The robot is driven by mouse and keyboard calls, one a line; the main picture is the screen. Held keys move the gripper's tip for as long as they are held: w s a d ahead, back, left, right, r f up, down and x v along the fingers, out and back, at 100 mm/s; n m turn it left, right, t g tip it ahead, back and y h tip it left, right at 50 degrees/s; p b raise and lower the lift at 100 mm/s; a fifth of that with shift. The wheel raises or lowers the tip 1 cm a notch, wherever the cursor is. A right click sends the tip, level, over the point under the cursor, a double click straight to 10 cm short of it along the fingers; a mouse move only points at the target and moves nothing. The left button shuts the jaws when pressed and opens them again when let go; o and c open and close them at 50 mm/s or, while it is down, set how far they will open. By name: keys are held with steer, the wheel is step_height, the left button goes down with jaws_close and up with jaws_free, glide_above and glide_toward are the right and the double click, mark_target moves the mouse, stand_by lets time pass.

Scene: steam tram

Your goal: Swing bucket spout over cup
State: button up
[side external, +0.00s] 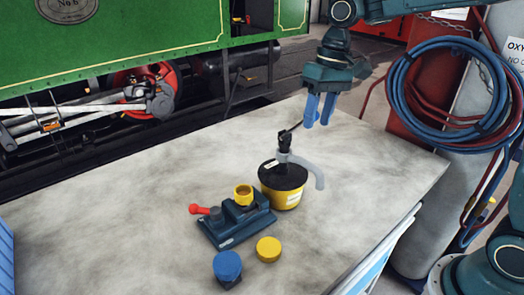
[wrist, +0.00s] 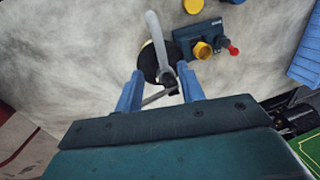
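A yellow bucket (side external: 283,199) with a black lid stands upright on the bench. Its grey curved spout (side external: 307,166) points to the right in the side view, away from the cup. A black pump head (side external: 285,142) with a thin lever (side external: 294,129) rises from the lid. The yellow cup (side external: 243,194) sits in a dark blue fixture (side external: 230,225) left of the bucket; it also shows in the wrist view (wrist: 202,50). My gripper (side external: 318,124) is above and to the right of the lever, blue fingers apart and empty. In the wrist view the spout (wrist: 156,38) appears beyond my fingertips (wrist: 160,69).
A red-knobbed handle (side external: 199,209) sticks out of the fixture. A yellow round cap (side external: 268,248) and a blue round piece (side external: 228,266) lie in front of the fixture. A blue bin (wrist: 306,54) stands at the bench's edge. The right part of the bench is clear.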

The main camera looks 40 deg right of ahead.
steer(key=f, duration=0.3)
steer(key=a+f, duration=0.1)
steer(key=f, duration=0.2)
steer(key=a+f, duration=0.1)
steer(key=f, duration=0.2)
steer(key=shift+f, duration=0.35)
jaws_close()
